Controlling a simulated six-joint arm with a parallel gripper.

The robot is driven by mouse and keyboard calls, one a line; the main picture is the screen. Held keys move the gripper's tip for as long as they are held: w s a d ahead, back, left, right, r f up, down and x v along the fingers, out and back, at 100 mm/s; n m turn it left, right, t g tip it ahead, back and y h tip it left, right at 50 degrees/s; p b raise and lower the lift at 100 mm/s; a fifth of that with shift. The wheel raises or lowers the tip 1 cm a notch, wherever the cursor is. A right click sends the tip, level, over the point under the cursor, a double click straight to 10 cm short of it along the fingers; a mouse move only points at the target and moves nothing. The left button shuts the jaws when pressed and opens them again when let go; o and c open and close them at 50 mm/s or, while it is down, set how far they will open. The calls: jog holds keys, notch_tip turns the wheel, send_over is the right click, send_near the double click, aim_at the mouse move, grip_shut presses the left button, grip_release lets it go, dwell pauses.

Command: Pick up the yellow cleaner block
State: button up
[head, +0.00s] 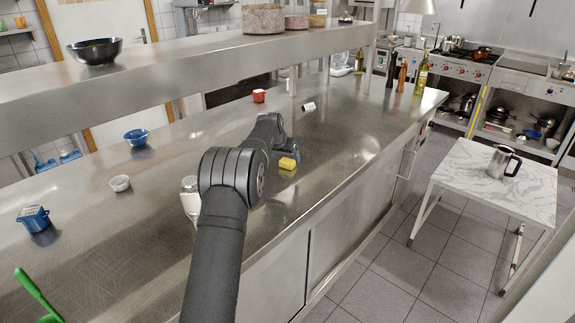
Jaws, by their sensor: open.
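The yellow cleaner block (288,163) lies on the steel counter (330,150) in the head view, just beyond the end of my arm. My gripper (287,149) is at the block's upper left side, low over the counter. It is open, but its fingers are small and partly hidden by my own arm. Whether the fingers touch the block cannot be told from this view.
A white-topped bottle (190,197) stands close left of my arm. A red cup (259,96) and a small white card-like item (308,106) lie farther back. A steel shelf (200,62) runs above the counter's back. The counter right of the block is clear.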

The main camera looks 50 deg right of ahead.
aim_at(286, 162)
jog(key=shift+x, duration=2.65)
jog(key=shift+c, duration=0.2)
jog(key=c, duration=1.1)
